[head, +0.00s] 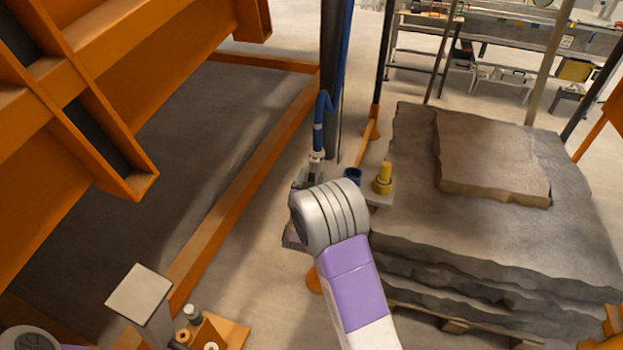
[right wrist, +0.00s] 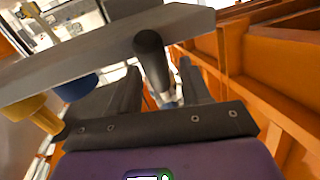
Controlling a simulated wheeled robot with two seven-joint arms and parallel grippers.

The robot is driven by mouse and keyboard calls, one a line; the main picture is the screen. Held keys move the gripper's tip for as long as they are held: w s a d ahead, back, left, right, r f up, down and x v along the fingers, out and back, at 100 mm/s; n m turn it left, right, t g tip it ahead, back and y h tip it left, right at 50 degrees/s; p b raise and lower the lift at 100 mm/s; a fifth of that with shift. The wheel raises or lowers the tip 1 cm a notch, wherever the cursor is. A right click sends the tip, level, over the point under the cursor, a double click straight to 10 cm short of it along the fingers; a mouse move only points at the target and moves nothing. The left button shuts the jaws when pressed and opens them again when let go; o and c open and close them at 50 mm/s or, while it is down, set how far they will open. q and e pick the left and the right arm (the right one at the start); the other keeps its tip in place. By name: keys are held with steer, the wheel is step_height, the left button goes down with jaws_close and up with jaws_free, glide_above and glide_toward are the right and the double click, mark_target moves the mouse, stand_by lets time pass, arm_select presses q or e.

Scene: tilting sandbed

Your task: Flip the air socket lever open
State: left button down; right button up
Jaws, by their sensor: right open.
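The air socket (head: 317,156) is a small pale fitting at the lower end of a blue hose (head: 320,115), beside a dark post. My right gripper (head: 311,176) is at the socket, largely hidden behind my own wrist in the head view. In the right wrist view my right gripper (right wrist: 160,88) is open, with its two dark fingers apart. A dark cylinder (right wrist: 150,58) and a pale fitting beyond it show between the fingers. I cannot tell whether the cylinder is the lever, nor how the lever stands. My left gripper is not in view.
A grey plate (right wrist: 60,72) crosses close to the right gripper's fingers. A yellow knob (head: 383,178) and a blue cup (head: 352,175) stand by the socket. Stacked stone slabs (head: 415,225) lie to the right. An orange frame (head: 245,185) fills the left.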

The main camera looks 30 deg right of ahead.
steer(key=shift+w, duration=0.1)
jaws_close()
stand_by(0.4)
